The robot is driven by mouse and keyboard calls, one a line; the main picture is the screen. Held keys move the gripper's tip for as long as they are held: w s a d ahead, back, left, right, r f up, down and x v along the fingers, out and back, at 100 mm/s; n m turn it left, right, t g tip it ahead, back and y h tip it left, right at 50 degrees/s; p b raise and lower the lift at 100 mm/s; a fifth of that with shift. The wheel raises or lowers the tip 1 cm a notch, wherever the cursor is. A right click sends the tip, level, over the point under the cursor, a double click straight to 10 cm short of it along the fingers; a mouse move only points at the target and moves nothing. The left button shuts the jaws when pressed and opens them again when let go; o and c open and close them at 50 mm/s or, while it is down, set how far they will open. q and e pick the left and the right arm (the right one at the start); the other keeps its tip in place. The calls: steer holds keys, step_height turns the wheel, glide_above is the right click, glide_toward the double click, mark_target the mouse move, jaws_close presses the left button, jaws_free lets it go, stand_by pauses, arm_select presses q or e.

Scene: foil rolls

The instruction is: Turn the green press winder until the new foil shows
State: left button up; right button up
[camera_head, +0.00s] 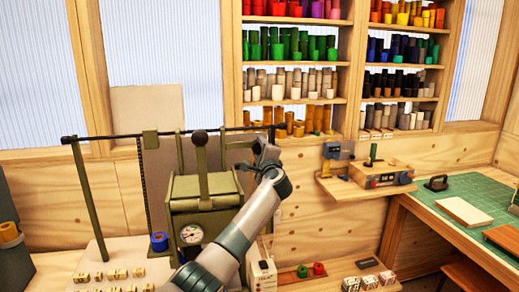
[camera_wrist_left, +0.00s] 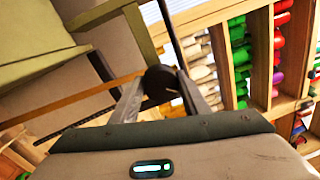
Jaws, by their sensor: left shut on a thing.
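The olive-green press (camera_head: 203,190) stands at centre left, with a round dial (camera_head: 191,233) on its front and an upright lever (camera_head: 200,160) on top. A dark bar (camera_head: 110,137) runs across its top. My left gripper (camera_head: 262,160) is at the press's right side, by the bar's right end. In the left wrist view, the gripper (camera_wrist_left: 158,90) is shut on a round dark knob (camera_wrist_left: 160,80), which I take for the winder's handle. The fingers partly cover it. The foil in the press cannot be made out clearly. My right gripper is not in view.
Shelves of coloured rolls (camera_head: 290,45) line the back wall. A small wall shelf (camera_head: 345,190) holds a device at right. A green mat (camera_head: 450,205) covers the right bench.

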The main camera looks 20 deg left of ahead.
arm_select(q)
steer(key=shift+d, duration=0.1)
steer(key=o, duration=1.1)
steer(key=shift+c, duration=0.2)
steer(key=shift+s+f, duration=0.1)
steer(key=shift+s+d+f, duration=0.1)
steer(key=shift+s+d, duration=0.25)
steer(key=shift+s, duration=0.05)
steer(key=b+v, duration=0.6)
steer(key=v, duration=1)
steer(key=shift+d, duration=0.1)
